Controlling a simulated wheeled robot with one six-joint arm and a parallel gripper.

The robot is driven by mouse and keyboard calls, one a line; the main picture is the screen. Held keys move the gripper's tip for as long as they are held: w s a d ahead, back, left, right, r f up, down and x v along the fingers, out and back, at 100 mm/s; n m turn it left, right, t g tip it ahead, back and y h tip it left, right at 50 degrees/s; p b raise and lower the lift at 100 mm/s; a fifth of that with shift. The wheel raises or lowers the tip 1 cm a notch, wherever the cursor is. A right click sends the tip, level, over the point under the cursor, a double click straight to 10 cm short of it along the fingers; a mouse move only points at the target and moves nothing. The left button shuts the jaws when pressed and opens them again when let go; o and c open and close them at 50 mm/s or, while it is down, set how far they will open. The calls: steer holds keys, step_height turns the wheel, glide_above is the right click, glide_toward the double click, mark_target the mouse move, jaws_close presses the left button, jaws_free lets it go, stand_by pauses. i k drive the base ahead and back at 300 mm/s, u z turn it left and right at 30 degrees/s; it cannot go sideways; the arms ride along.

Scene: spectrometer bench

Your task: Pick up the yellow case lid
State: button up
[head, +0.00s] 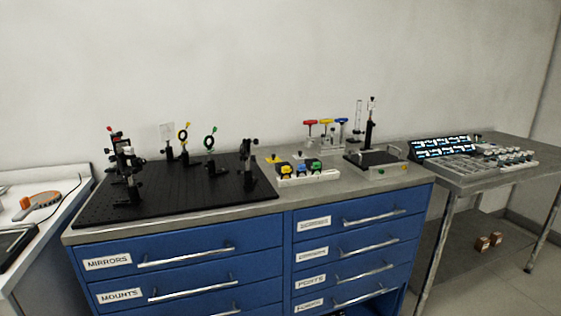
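A small flat yellow piece (273,159), which looks like the yellow case lid, lies on the grey bench top between the black breadboard and the white tray. It is small in the head view, so its exact shape is hard to tell. A white tray (312,178) just in front and to the right holds small black-bodied items with yellow, blue and green parts. My gripper is not in the head view.
A black breadboard (160,205) with upright optic mounts covers the left of the blue drawer cabinet (180,262). Red, yellow and blue T-handled tools (325,122) stand behind. A post on a dark base (372,158) is at right. A metal side table (510,170) adjoins.

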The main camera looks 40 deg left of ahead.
mark_target(275, 159)
steer(key=u, duration=0.6)
steer(key=i, duration=1.3)
steer(key=u, duration=0.9)
